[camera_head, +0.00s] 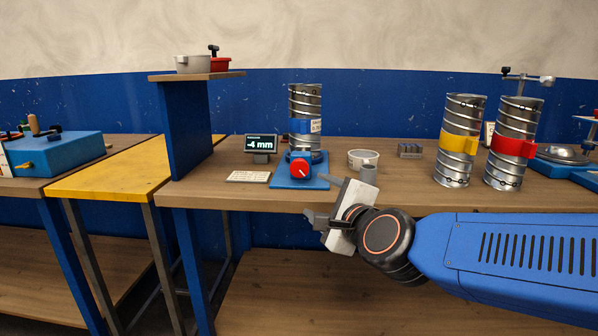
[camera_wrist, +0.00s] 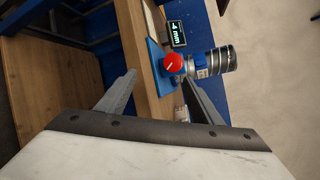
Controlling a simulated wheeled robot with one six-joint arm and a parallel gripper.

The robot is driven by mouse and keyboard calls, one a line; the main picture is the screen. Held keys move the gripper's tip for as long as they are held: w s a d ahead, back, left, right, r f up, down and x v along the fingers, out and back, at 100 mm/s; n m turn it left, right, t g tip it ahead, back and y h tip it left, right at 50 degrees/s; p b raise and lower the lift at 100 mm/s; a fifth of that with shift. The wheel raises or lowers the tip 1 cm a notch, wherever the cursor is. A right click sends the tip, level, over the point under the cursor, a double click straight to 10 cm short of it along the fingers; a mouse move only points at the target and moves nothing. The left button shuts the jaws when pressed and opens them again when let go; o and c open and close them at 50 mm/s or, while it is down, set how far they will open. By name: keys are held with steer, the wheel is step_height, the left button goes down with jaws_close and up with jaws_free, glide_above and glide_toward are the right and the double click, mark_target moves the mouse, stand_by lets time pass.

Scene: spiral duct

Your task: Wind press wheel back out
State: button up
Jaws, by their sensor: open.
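The red press wheel (camera_head: 300,168) with a white pointer mark sits on the front of a blue press base (camera_head: 283,183) on the wooden bench. A spiral metal duct with a blue band (camera_head: 304,103) stands upright behind it. A small display (camera_head: 261,143) left of the press reads what looks like "-4 mm". My gripper (camera_head: 318,217) is open and empty, in front of the bench edge, below and to the right of the wheel. In the wrist view the wheel (camera_wrist: 173,62) shows beyond the open fingers (camera_wrist: 160,95), apart from them.
A white ring (camera_head: 363,158) and a grey cylinder (camera_head: 369,174) stand right of the press. Ducts with yellow (camera_head: 459,142) and red (camera_head: 513,147) bands stand farther right. A blue-sided shelf (camera_head: 186,125) rises at left. A label plate (camera_head: 248,177) lies before the display.

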mark_target(299, 169)
steer(key=s+a+m+t+h, duration=0.25)
steer(key=a+m+h, duration=0.4)
steer(key=m, duration=1.15)
steer(key=shift+t+h, duration=0.35)
steer(key=w, duration=1.1)
steer(key=w+d, duration=0.1)
steer(key=w, duration=0.5)
steer(key=shift+w+d+r, duration=0.1)
steer(key=shift+w+r, duration=0.15)
steer(key=shift+w, duration=0.1)
steer(key=c, duration=1.1)
steer(key=shift+o, duration=0.2)
